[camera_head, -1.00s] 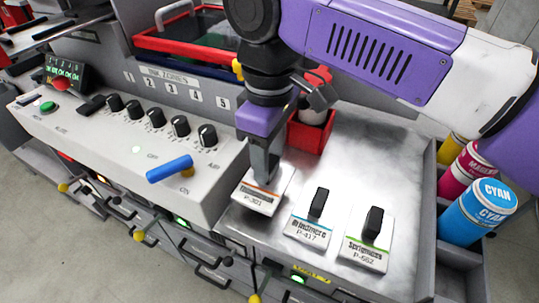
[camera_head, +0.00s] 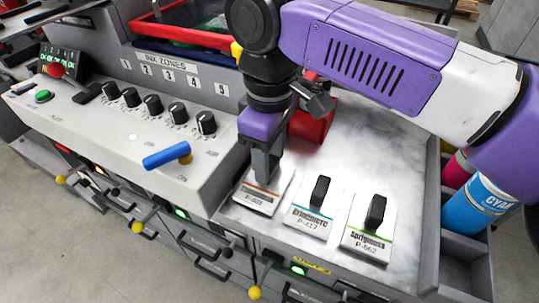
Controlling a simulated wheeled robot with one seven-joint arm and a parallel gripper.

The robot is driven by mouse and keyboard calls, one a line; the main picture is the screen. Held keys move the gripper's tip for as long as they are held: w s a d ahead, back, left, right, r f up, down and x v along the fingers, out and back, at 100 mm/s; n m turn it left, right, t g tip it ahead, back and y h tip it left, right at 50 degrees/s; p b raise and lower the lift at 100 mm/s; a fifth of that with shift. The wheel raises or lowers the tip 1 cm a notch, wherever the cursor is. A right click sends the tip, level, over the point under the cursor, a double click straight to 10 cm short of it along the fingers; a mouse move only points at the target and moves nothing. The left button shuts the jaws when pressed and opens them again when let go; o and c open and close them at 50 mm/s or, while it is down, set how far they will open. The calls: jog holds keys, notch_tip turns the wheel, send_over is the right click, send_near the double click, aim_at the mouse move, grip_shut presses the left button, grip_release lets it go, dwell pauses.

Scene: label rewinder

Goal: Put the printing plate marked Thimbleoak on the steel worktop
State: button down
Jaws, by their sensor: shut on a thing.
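My gripper (camera_head: 267,172) points down and is shut on the grip of the leftmost printing plate (camera_head: 257,198), a pale plate with an orange stripe. Its name is too blurred to read. The plate is at the left front of the steel worktop (camera_head: 362,150), very close to its surface or on it; I cannot tell which.
The control console (camera_head: 130,135), with black knobs and a blue lever (camera_head: 166,156), stands close left of my gripper. A red bin (camera_head: 314,122) is behind it. Ink cans, one cyan (camera_head: 478,205), stand at the right. The worktop behind the two right plates is clear.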

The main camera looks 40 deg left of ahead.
jog(key=shift+f, duration=0.15)
jog(key=c, duration=0.6)
grip_release()
jog(key=shift+r, duration=3.9)
